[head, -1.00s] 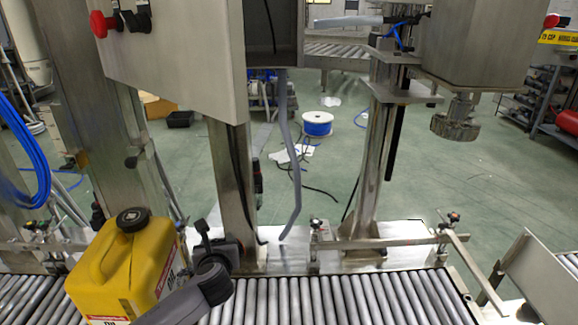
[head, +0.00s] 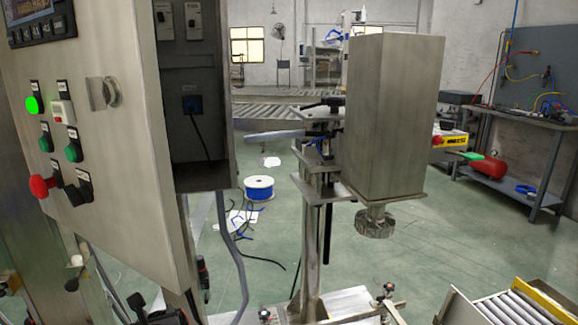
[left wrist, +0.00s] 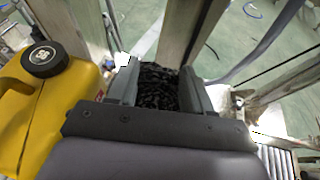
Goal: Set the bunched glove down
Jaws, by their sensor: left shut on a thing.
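My left gripper (left wrist: 156,84) shows best in the left wrist view. Its two grey fingers are closed on a black, crumpled glove (left wrist: 159,92), which fills the gap between them. The glove's underside is hidden, and I cannot tell whether it touches anything. In the head view only a dark bit of the gripper or glove shows at the bottom left edge. My right gripper is in neither view.
A yellow jug (left wrist: 42,82) with a black cap stands close left of the left gripper. A steel post (left wrist: 190,30) rises just beyond the fingers. Conveyor rollers (left wrist: 277,160) show at lower right. A control cabinet (head: 120,140) fills the head view's left.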

